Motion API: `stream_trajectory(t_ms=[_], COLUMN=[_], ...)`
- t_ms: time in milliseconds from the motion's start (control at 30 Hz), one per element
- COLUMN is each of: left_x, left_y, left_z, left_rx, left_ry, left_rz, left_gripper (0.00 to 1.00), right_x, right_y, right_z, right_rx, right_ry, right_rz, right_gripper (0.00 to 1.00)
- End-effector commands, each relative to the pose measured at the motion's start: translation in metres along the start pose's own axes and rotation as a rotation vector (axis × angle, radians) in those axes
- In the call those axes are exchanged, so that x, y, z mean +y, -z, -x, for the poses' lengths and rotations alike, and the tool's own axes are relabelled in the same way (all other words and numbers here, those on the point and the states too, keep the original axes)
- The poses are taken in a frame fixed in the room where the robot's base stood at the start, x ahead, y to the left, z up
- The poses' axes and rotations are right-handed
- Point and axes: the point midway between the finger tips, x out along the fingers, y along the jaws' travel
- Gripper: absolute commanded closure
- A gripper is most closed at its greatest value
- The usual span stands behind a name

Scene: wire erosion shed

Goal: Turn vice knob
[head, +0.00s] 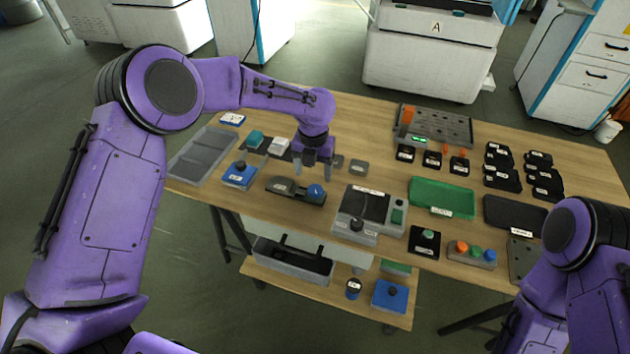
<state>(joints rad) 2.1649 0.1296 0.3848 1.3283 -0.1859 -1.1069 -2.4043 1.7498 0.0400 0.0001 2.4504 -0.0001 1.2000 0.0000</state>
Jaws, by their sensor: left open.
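A small dark grey vice (283,187) lies on the wooden table, left of the middle. Its round blue knob (316,191) is at its right end. My left gripper (313,173) points down just behind and above the knob. Its two fingers are spread apart with nothing visible between them. I cannot tell whether a fingertip touches the vice. My right arm (590,270) is at the lower right, and its gripper does not show.
A blue box with a knob (239,175) stands left of the vice. A grey device with a dark screen (365,212) stands to its right. A grey tray (203,154), green tray (441,197) and several black blocks share the table. A lower shelf (337,292) holds boxes.

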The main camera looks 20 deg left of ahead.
Motion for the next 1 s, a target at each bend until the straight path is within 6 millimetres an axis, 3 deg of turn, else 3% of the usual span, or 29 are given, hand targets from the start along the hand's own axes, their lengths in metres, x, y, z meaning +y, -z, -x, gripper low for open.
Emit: stream_trajectory(t_ms=[100, 300, 633, 667, 800, 833, 1000], left_x=[-0.003, -0.002, 0.0, 0.0, 0.0, 0.0, 0.0], left_y=[0.001, 0.0, 0.0, 0.0, 0.0, 0.0, 0.0], left_z=[-0.026, -0.058, -0.066, -0.066, -0.066, -0.066, -0.066], left_rx=[0.004, 0.001, -0.001, -0.001, -0.001, -0.001, -0.001], left_ry=[-0.001, -0.001, 0.0, 0.0, 0.0, 0.0, 0.001], left_rz=[-0.004, -0.003, 0.0, 0.001, 0.001, 0.001, 0.006], left_gripper=[0.28, 0.28, 0.28, 0.35, 0.8, 0.85, 0.84], right_x=[0.001, 0.001, 0.001, 0.001, 0.001, 0.001, 0.001], right_y=[0.003, 0.005, 0.005, 0.005, 0.005, 0.005, 0.005], right_z=[0.007, 0.011, 0.011, 0.011, 0.011, 0.011, 0.011], right_rx=[0.0, 0.001, 0.001, 0.001, 0.001, 0.001, 0.001], right_ry=[0.0, 0.0, 0.0, 0.0, 0.0, 0.0, 0.0], right_rz=[0.0, 0.0, 0.0, 0.0, 0.0, 0.0, 0.0], right_gripper=[0.57, 0.57, 0.57, 0.57, 0.57, 0.57, 0.57])
